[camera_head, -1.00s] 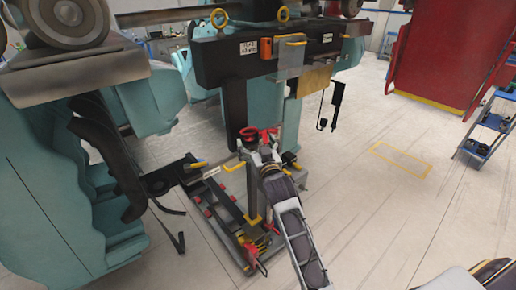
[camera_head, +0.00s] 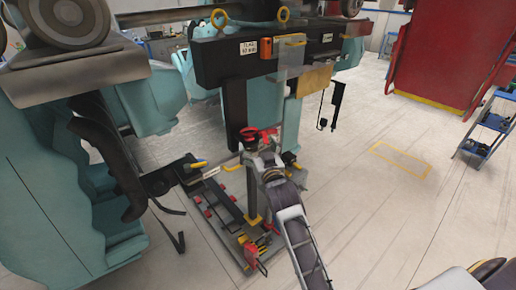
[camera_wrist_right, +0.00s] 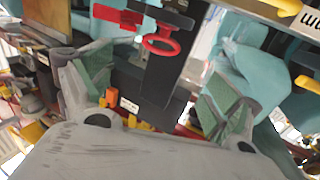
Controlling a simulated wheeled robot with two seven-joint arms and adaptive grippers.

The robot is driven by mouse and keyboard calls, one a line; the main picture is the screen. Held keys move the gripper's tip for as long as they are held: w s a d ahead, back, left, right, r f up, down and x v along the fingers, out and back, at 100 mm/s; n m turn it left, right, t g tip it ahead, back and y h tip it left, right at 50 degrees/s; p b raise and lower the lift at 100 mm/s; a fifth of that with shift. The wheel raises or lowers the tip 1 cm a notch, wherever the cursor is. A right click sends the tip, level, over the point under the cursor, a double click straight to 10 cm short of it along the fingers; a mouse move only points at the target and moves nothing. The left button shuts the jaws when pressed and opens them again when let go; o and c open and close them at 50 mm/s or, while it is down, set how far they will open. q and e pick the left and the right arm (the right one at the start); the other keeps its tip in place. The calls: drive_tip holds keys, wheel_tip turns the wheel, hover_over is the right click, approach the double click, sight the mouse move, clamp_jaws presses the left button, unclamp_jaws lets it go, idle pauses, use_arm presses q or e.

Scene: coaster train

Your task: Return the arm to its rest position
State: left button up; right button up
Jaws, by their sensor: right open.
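My right gripper (camera_head: 262,146) is at the middle of the head view, at the far end of my right arm, which rises from the bottom edge. It is close to a red ring-shaped part by the upright post. In the right wrist view, my two green-padded fingers (camera_wrist_right: 160,92) are spread wide with nothing held between them. The red ring (camera_wrist_right: 162,43) hangs beyond the fingertips, on a dark bracket above a black upright. I cannot tell its exact distance from the fingers. My left gripper is not in view.
A low wheeled cart frame (camera_head: 222,205) lies beneath the gripper. A dark crossbeam (camera_head: 225,63) with yellow lifting eyes stands behind. Teal train bodywork (camera_head: 55,200) fills the left. A blue shelf cart (camera_head: 488,125) and red panel (camera_head: 455,55) stand right. The floor at right is mostly clear.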

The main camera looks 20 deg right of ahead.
idle(0.4)
drive_tip(key=s+d+f+g, duration=0.2)
drive_tip(key=s+f+g, duration=0.6)
drive_tip(key=s+f, duration=0.6)
drive_tip(key=s+f+n+g+y, duration=0.15)
drive_tip(key=s+f+g, duration=0.6)
drive_tip(key=s, duration=0.75)
wheel_tip(320, 180, down, 34)
drive_tip(key=s+n, duration=0.1)
drive_tip(key=s, duration=0.2)
drive_tip(key=s+d+f, duration=0.2)
drive_tip(key=s+f, duration=0.8)
drive_tip(key=s, duration=0.1)
drive_tip(key=s+d+f+g, duration=0.1)
drive_tip(key=s+f, duration=0.9)
drive_tip(key=s, duration=0.1)
drive_tip(key=shift+d+f, duration=0.15)
drive_tip(key=shift+d, duration=0.2)
